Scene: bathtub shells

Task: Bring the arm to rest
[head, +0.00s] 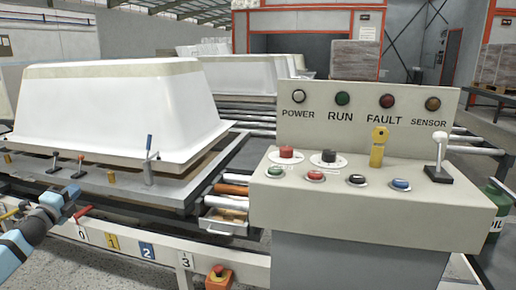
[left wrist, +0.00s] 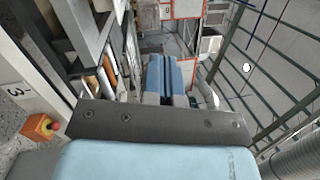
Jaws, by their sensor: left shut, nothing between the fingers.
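My left gripper (head: 70,193) is at the left edge area of the head view, low in front of the numbered white rail. Its blue fingers also show in the left wrist view (left wrist: 166,78), where they lie together, shut, with nothing between them. My left arm comes in from the lower left. The gripper looks close to a red-handled lever on the rail; I cannot tell whether they touch. My right gripper is in neither view.
A control panel (head: 360,205) with lamps, buttons, a yellow key and a joystick stands at the right. A white bathtub shell (head: 120,105) sits upside down on the conveyor table. An orange emergency-stop box (head: 218,278) is on the rail; it also shows in the left wrist view (left wrist: 40,127).

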